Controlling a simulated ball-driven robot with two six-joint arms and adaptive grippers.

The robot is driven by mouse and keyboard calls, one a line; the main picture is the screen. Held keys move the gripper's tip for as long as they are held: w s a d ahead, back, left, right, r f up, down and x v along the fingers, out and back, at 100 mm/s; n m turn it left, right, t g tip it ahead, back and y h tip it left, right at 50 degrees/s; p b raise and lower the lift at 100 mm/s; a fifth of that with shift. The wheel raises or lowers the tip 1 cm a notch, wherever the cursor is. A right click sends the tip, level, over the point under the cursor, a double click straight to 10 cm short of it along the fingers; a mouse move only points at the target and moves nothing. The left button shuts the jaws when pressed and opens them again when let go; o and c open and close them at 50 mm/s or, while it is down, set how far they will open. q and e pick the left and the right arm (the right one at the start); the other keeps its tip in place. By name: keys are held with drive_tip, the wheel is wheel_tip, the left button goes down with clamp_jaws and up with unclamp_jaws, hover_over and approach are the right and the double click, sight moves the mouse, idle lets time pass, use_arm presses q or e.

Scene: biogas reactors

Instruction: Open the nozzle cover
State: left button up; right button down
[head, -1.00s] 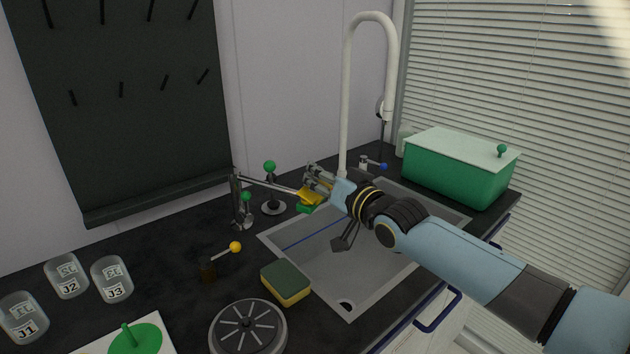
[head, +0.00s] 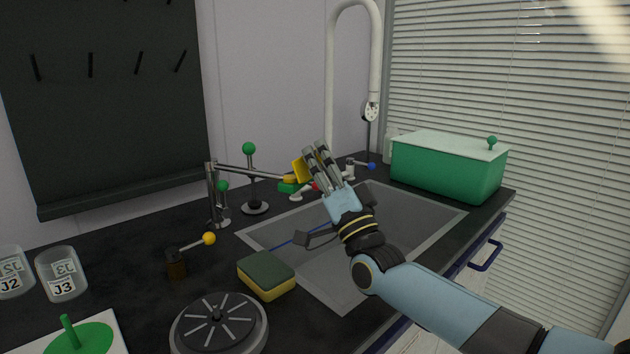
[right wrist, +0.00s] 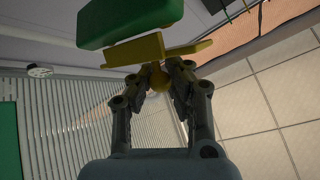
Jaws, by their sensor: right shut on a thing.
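The nozzle is a green block (head: 290,187) at the end of a thin metal arm on a stand, beyond the sink's left back edge. Its yellow cover (head: 299,171) stands tilted up above the green block in the head view. My right gripper (head: 315,153) is at the cover, its fingers pointing up. In the right wrist view, its fingertips (right wrist: 162,72) are closed around the cover's yellow round knob (right wrist: 158,80). The green block (right wrist: 130,20) and the yellow cover (right wrist: 190,54) show just beyond the fingers. My left gripper is out of view.
The sink (head: 400,225) lies below my right arm, with a white faucet (head: 335,90) behind. A green box (head: 450,170) stands right. A sponge (head: 266,275), a round drain-like disc (head: 219,325) and jars (head: 62,273) stand on the dark counter.

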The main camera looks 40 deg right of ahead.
drive_tip(key=shift+s+d+f+m+t+h+b, duration=0.15)
drive_tip(key=shift+f+m+t+h+b, duration=0.1)
drive_tip(key=shift+m+h+b, duration=0.4)
drive_tip(key=shift+s+a+f+m+t+h+b, duration=0.15)
drive_tip(key=shift+m+t+h+b, duration=0.1)
drive_tip(key=shift+m+h+b, duration=0.35)
drive_tip(key=shift+d, duration=0.1)
drive_tip(key=c, duration=1.5)
unclamp_jaws()
drive_tip(key=shift+o, duration=0.2)
drive_tip(key=shift+r, duration=0.1)
drive_tip(key=shift+s, duration=0.1)
drive_tip(key=s+a, duration=0.2)
drive_tip(key=s, duration=1)
drive_tip(key=shift+s+a+f, duration=0.2)
drive_tip(key=shift+a+f, duration=0.2)
drive_tip(key=shift+f, duration=0.05)
